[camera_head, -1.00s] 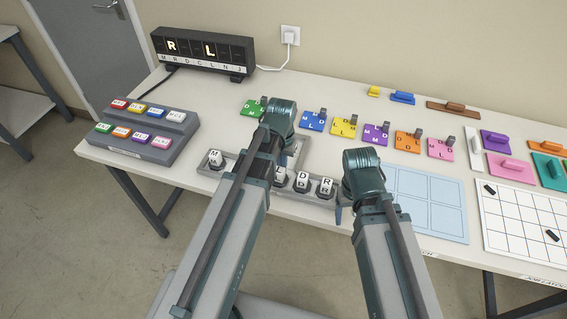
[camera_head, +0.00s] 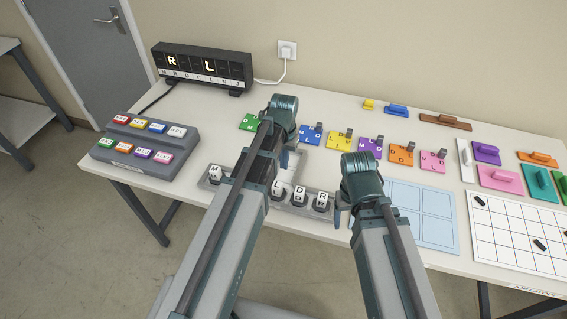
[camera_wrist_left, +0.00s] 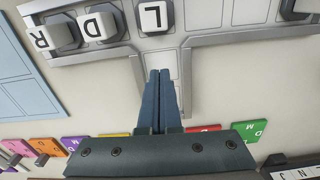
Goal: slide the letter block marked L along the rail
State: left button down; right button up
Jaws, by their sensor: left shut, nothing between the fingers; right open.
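The white block marked L (camera_head: 277,190) stands in the grey rail tray (camera_head: 230,182), left of the blocks marked D (camera_head: 299,195) and R (camera_head: 322,200). The wrist view shows L (camera_wrist_left: 154,17) apart from D (camera_wrist_left: 98,25) and R (camera_wrist_left: 56,35). My left gripper (camera_wrist_left: 161,74) is shut and empty. Its fingertips are close to L, over the branch of the tray that meets the main rail at L; I cannot tell whether they touch L. In the head view my left arm hides these fingers. My right gripper (camera_head: 338,217) is open near the tray's right end.
A block marked M (camera_head: 215,172) stands at the tray's left end. A black display (camera_head: 203,66) shows R and L lit. A button box (camera_head: 147,147) stands left. Colored lettered tiles (camera_head: 340,140) line the back; a blue panel (camera_head: 425,215) lies right of the tray.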

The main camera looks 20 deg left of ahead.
notch_tip(320, 180, up, 5)
jog(key=p, duration=0.4)
